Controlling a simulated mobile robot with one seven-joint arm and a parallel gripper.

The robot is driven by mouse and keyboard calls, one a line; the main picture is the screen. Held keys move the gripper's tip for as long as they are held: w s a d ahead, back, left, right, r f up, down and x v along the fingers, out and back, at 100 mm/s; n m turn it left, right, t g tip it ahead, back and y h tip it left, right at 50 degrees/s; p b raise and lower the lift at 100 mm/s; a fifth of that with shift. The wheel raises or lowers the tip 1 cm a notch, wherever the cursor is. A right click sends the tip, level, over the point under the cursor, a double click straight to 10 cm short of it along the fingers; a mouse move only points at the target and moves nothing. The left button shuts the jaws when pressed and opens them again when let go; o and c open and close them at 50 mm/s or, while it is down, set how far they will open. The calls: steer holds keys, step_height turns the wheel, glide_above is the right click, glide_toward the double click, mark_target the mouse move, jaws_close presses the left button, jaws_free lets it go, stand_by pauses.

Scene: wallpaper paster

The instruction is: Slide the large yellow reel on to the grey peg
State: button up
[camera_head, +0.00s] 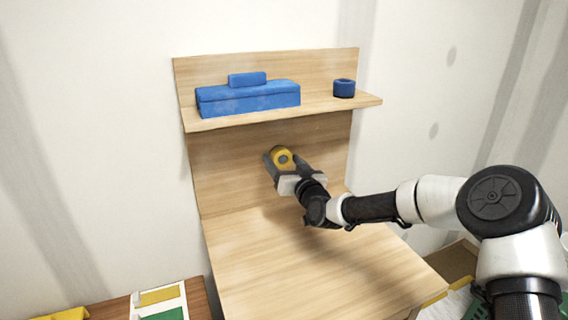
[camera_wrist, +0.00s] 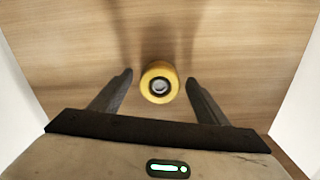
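The yellow reel (camera_head: 283,153) is at the upright wooden back panel, below the shelf. In the wrist view the reel (camera_wrist: 160,71) faces me with a grey round end, which looks like the grey peg (camera_wrist: 159,87), in its centre. The reel appears to sit around the peg; how far on it is, I cannot tell. My gripper (camera_head: 284,162) is in front of the panel. In the wrist view my gripper (camera_wrist: 159,81) is open, with one finger on each side of the reel and a gap on both sides.
A wooden shelf (camera_head: 230,121) above holds a blue box (camera_head: 250,98), a small blue block (camera_head: 247,79) and a dark blue roll (camera_head: 344,88). The wooden worktop (camera_head: 300,268) below is clear. A tray with yellow and green pieces (camera_head: 160,297) lies at lower left.

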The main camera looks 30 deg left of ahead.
steer(key=o, duration=0.4)
steer(key=shift+d, duration=0.1)
steer(key=b+v, duration=0.1)
steer(key=v, duration=0.6)
stand_by(0.7)
stand_by(0.4)
